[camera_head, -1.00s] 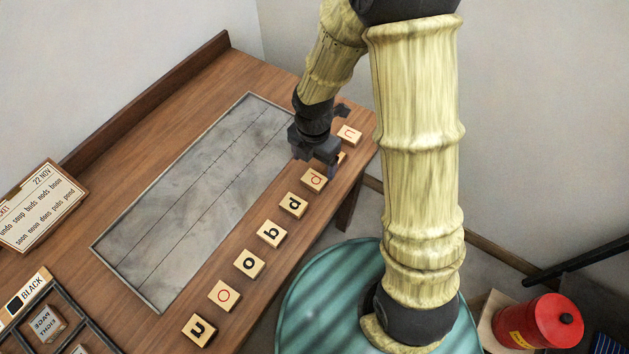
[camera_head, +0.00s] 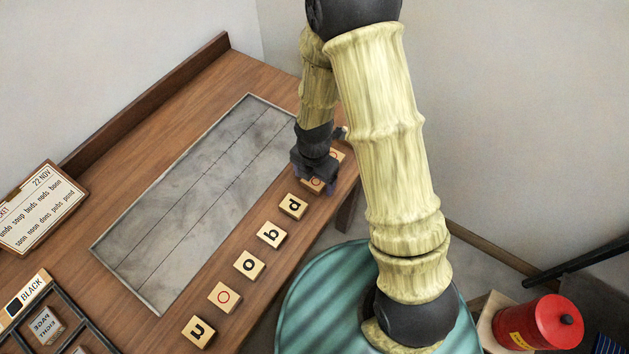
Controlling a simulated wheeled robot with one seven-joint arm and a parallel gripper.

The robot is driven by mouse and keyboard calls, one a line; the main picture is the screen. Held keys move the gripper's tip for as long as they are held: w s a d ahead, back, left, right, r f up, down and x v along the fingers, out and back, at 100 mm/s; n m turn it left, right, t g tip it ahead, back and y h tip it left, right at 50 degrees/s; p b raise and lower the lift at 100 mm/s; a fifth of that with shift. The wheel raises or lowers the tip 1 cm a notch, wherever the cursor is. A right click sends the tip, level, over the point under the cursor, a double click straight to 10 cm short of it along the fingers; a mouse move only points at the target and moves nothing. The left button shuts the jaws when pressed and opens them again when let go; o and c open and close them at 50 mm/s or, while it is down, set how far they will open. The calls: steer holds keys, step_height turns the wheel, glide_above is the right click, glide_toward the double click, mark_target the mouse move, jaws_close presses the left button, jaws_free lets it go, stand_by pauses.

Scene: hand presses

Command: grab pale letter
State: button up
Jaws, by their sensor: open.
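A row of pale wooden letter blocks lies along the table's front edge. From the near end they read a black n-like letter (camera_head: 199,331), a red o (camera_head: 225,297), a black o (camera_head: 249,264), a black b (camera_head: 270,234) and a black d-like letter (camera_head: 293,206). My gripper (camera_head: 318,184) is open and low over the block with a red letter (camera_head: 313,185), pointing down. The jaws partly hide this block; I cannot tell whether they touch it. Another block (camera_head: 337,155) shows just behind the gripper. My arm hides the far end of the row.
A grey stone slab (camera_head: 190,200) with lines lies empty on the wooden table. A word card (camera_head: 40,207) stands at left above a divided tray (camera_head: 62,318) labelled BLACK. A red can (camera_head: 540,322) is at lower right.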

mark_target(314, 180)
stand_by(0.5)
steer(key=c, duration=1.1)
steer(key=shift+o, duration=0.2)
step_height(314, 180, up, 10)
